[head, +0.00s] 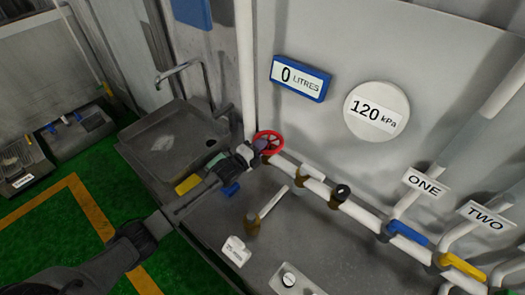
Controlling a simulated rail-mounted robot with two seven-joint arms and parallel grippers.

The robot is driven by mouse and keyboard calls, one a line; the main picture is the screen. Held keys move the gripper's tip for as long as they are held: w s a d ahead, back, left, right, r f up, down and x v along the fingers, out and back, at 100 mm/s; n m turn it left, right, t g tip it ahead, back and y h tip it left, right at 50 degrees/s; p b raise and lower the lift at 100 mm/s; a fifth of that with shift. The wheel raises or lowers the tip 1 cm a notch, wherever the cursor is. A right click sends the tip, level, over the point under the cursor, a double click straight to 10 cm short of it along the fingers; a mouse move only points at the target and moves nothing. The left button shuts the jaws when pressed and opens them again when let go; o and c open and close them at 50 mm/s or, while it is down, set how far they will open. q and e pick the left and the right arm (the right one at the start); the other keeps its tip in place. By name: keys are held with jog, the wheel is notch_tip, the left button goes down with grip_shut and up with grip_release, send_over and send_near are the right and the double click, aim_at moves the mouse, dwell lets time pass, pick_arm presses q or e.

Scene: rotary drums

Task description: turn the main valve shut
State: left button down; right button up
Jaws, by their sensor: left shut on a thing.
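The main valve is a red handwheel (270,140) at the left end of the white horizontal pipe, by the back panel. My left gripper (257,149) is at the wheel's near left side and is shut on it. The gripper covers part of the wheel's lower left rim. My left arm comes in from the lower left. My right gripper does not show.
A grey sink (175,135) stands left of the wheel. A blue lever (408,232) and a yellow lever (462,265) sit on pipes ONE and TWO at the right. The gauge (377,112) reads 120 kPa; the blue display (300,78) reads 0 LITRES.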

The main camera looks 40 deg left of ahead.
pick_arm(q)
jog(key=m+g+h+b, duration=0.1)
jog(key=m+h+b, duration=0.1)
jog(key=h, duration=0.1)
jog(key=a+m+g+h+b, duration=0.1)
jog(key=m+h+b, duration=0.1)
jog(key=h+b, duration=0.1)
jog(key=w+a+m+g+h+b, duration=0.1)
jog(key=m+g+h+b, duration=0.1)
jog(key=h+b, duration=0.1)
jog(key=shift+f+m+h, duration=0.2)
jog(key=shift+m+h, duration=0.1)
jog(key=shift+m, duration=0.1)
jog(key=shift+w+a+r+m+g+h+b, duration=0.1)
jog(key=shift+w+m+g+h+b, duration=0.1)
jog(key=shift+m+g+h+b, duration=0.85)
jog(key=c, duration=1)
grip_release()
jog(key=shift+r, duration=0.1)
jog(key=shift+c, duration=0.2)
jog(key=b+v, duration=0.1)
jog(key=v, duration=1.2)
jog(key=shift+a, duration=0.4)
